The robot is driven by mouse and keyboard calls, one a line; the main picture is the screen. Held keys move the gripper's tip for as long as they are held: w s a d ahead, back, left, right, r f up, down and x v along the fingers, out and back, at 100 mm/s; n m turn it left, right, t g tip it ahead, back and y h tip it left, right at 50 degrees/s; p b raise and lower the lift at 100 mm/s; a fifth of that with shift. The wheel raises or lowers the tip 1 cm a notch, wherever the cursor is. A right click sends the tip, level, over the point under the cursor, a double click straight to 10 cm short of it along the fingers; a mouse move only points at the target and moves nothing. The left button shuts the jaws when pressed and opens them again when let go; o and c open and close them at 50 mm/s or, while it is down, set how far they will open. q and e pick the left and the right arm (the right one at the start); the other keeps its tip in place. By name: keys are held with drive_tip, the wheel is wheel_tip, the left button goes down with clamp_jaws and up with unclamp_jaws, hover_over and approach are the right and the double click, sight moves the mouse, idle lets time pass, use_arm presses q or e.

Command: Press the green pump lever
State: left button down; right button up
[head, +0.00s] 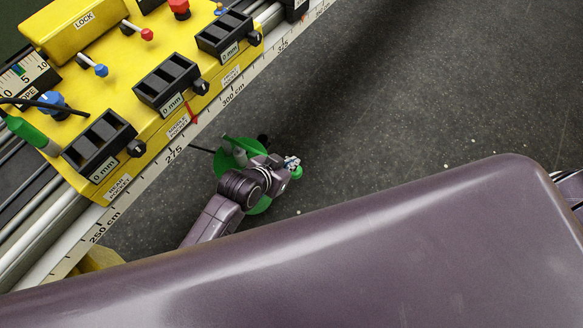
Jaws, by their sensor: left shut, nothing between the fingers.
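A green pump part (233,150) stands low over the dark floor beside the yellow machine, partly hidden behind my left arm. A green rounded end (297,173) shows right at the fingers; it looks like the lever's knob, but I cannot tell for sure. My left gripper (291,163) is shut and empty. It is at the green knob, and I cannot tell whether it touches it. My right gripper is out of view.
A yellow control panel (152,112) with black counters, small knobs and a green handle (27,132) fills the upper left. A white ruler rail (150,170) runs along its edge. The dark floor (430,90) to the right is clear.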

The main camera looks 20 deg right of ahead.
use_arm(q)
drive_tip(key=shift+a+f, duration=0.1)
drive_tip(key=shift+f, duration=1.8)
